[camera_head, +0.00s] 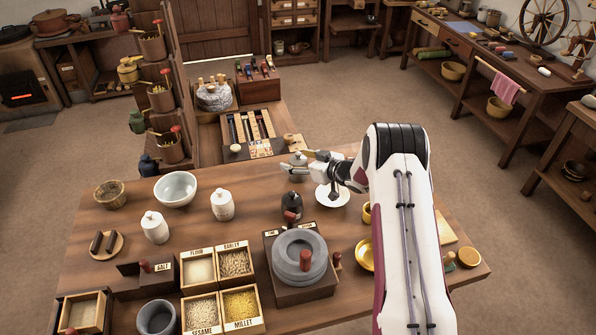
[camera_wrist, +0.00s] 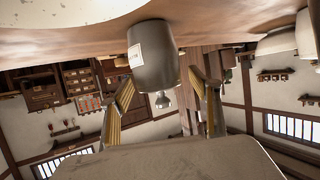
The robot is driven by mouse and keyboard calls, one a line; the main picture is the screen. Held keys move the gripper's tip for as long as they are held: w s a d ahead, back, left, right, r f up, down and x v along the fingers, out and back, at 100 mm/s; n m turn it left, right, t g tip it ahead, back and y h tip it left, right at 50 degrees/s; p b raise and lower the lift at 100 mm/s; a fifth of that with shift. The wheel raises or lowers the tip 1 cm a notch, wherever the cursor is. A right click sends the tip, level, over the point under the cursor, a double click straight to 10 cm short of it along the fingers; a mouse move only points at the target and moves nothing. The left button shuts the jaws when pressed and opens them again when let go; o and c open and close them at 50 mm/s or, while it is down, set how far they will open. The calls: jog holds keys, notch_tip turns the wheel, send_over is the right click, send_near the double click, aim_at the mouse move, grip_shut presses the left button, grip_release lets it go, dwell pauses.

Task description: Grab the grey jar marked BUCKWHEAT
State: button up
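A grey jar (camera_head: 298,160) with a knobbed lid stands near the back edge of the wooden table, partly hidden by my gripper. In the wrist view, which is upside down, the grey jar (camera_wrist: 155,60) shows a pale label at its side; its lettering is too small to read. My gripper (camera_wrist: 160,80) is open, with one finger at each side of the picture and the jar ahead of or between the tips. Neither finger clearly touches it. In the head view my gripper (camera_head: 313,161) is just right of the jar.
A white plate (camera_head: 332,201) lies close by under my gripper. A dark jar (camera_head: 291,206) and a stone quern (camera_head: 300,262) stand in front. White jars (camera_head: 222,204) and a white bowl (camera_head: 176,187) stand left. Bare table lies between them.

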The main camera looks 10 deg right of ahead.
jog(key=c, duration=1.4)
jog(key=shift+r, duration=0.15)
jog(key=shift+c, duration=0.2)
jog(key=shift+r, duration=4.9)
